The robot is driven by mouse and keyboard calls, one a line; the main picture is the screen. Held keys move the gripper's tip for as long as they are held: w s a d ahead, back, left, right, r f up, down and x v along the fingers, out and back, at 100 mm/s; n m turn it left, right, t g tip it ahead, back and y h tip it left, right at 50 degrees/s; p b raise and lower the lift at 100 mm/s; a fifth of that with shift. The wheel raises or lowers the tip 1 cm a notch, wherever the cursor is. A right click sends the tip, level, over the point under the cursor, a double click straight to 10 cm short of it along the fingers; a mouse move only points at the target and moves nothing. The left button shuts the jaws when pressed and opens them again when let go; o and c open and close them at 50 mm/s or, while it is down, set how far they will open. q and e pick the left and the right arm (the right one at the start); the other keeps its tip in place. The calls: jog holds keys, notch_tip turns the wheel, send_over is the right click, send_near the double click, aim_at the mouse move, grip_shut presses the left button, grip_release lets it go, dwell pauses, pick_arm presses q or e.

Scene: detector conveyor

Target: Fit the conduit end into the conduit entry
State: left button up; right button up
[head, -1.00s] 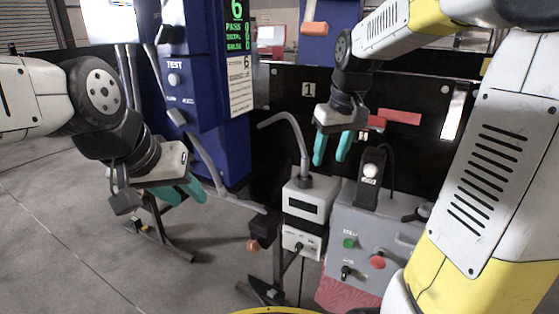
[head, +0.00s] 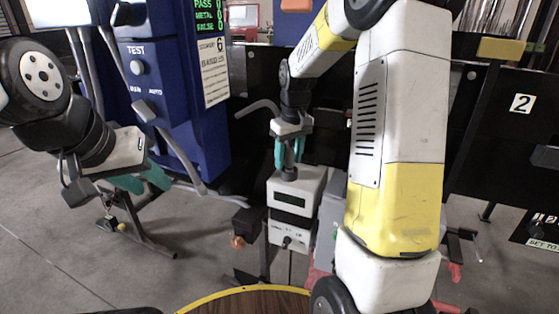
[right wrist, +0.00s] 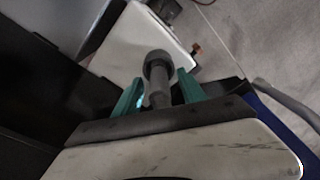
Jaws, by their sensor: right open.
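A dark grey conduit stands up from a round fitting (head: 289,174) on top of a white box (head: 297,191). Its bent upper end (head: 258,107) points left, above the box. My right gripper (head: 289,155) points down over the box, its teal fingers on either side of the conduit's upright part. In the right wrist view the conduit (right wrist: 158,85) lies between the open fingers (right wrist: 160,95), with visible gaps. My left gripper (head: 146,182) is open and empty, in the air at the left, away from the conduit. I cannot tell which opening is the conduit entry.
A blue cabinet (head: 180,100) with a test panel stands left of the box. A black panel (head: 485,130) runs behind. A grey control box (head: 329,215) is partly hidden by my right arm. A round wooden top (head: 255,303) is at the front.

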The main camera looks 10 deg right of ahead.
jog(key=shift+f, duration=0.15)
grip_shut()
dwell(0.4)
